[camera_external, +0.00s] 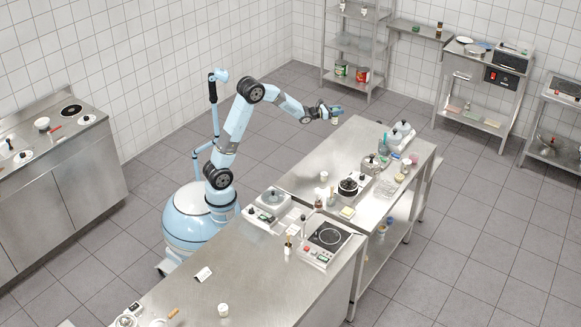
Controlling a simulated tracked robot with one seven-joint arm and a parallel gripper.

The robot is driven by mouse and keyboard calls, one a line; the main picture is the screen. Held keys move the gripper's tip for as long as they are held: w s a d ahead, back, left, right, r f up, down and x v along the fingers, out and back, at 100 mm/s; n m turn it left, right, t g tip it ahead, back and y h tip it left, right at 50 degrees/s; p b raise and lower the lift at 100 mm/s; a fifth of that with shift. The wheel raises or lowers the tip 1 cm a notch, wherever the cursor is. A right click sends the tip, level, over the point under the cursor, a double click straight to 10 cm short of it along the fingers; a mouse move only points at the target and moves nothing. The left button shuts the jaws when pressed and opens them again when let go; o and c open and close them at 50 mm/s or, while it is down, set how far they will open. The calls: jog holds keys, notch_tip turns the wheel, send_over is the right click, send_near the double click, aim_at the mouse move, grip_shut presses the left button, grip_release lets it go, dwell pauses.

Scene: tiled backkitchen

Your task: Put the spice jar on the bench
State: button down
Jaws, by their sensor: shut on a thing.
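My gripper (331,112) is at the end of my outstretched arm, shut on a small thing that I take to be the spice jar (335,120). Only a small pale and brownish part of the jar shows below the fingers. In the picture it is just above the far left corner of a steel bench (318,157). It looks raised and apart from the steel top, but its height is hard to judge.
The bench's far left part is bare. A nearer steel counter (255,272) carries a hotplate (328,236). Steel shelving (352,45) stands against the back wall.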

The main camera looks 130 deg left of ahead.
jog(key=w+d+m+t+h, duration=0.3)
jog(key=w+d+h, duration=0.1)
jog(key=w+d, duration=1.05)
jog(key=w+d+m+t+h, duration=0.35)
jog(key=w+d, duration=0.75)
jog(key=w, duration=0.6)
jog(key=w+d+m+h, duration=0.25)
jog(key=w+d, duration=0.25)
jog(key=d, duration=0.7)
jog(key=w+d+m+h, duration=0.2)
jog(key=w+d+h, duration=0.25)
jog(key=d, duration=0.85)
jog(key=w+d+m+h, duration=0.25)
jog(key=w+d, duration=0.25)
jog(key=d, duration=0.7)
jog(key=s+d+m+g+h, duration=0.2)
jog(key=s+d+h, duration=0.1)
jog(key=d, duration=1.2)
jog(key=s+d+m+g+h, duration=0.2)
jog(key=s+d+h, duration=0.15)
jog(key=d, duration=1.15)
jog(key=s+d+m+g+h, duration=0.2)
jog(key=d+m+h, duration=0.15)
jog(key=d, duration=1.15)
jog(key=s+d+m+g+h, duration=0.5)
jog(key=s+d+g, duration=0.2)
jog(key=s+d, duration=1.85)
notch_tip(320, 180, down, 16)
jog(key=w, duration=0.2)
jog(key=shift+d, duration=0.4)
